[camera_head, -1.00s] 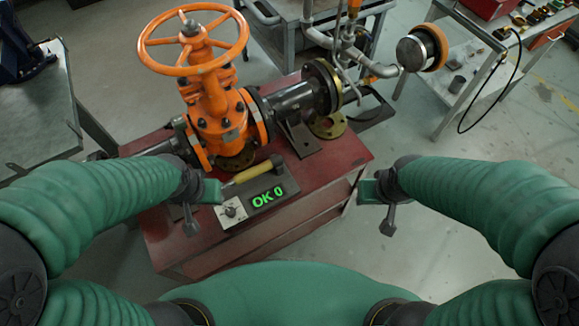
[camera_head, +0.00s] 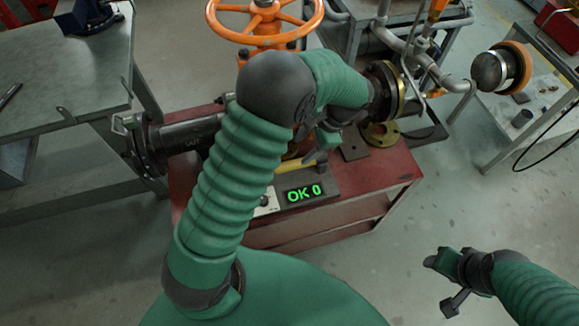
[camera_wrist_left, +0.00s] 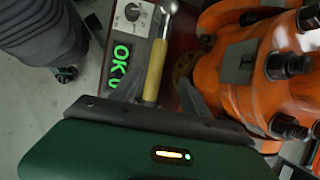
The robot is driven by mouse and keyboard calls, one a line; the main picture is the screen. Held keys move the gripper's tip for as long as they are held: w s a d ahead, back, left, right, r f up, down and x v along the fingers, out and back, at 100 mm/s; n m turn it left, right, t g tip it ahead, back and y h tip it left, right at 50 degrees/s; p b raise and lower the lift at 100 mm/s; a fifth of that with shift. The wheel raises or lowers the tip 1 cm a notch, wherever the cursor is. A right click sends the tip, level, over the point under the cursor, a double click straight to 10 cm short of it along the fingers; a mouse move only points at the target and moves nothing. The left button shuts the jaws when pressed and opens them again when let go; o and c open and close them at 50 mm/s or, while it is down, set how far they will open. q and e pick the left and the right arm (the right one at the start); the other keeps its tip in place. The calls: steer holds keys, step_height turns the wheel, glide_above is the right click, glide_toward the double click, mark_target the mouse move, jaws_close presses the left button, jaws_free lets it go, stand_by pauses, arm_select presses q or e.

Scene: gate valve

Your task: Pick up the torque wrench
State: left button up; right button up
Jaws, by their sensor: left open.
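The torque wrench has a yellow handle (camera_head: 290,166), partly hidden behind my left arm in the head view. In the left wrist view its yellow handle (camera_wrist_left: 155,68) and metal head at the top show clearly. My left gripper (camera_head: 322,150) is over the red table, close to the wrench. In the left wrist view my left gripper (camera_wrist_left: 158,80) is open, with the handle's end between its two fingers. I cannot tell whether they touch it. My right gripper (camera_head: 447,278) hangs over the floor at lower right, away from the table; its jaw state is unclear.
The display box (camera_head: 303,193) reading "OK 0" sits beside the wrench on the red table (camera_head: 385,178). The orange gate valve (camera_wrist_left: 270,70) is close to the left gripper's right finger. A grey table (camera_head: 60,80) stands at left. Open floor lies at right.

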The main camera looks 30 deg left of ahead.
mark_target(291, 163)
arm_select(q)
steer(key=x, duration=0.6)
steer(key=shift+w, duration=0.1)
steer(key=x, duration=0.1)
steer(key=b+x, duration=0.1)
steer(key=x, duration=0.2)
steer(key=shift+s+d+f, duration=0.15)
steer(key=shift+s+f, duration=0.25)
steer(key=shift+s, duration=0.05)
steer(key=shift+f, duration=0.4)
steer(key=shift+r, duration=0.1)
jaws_close()
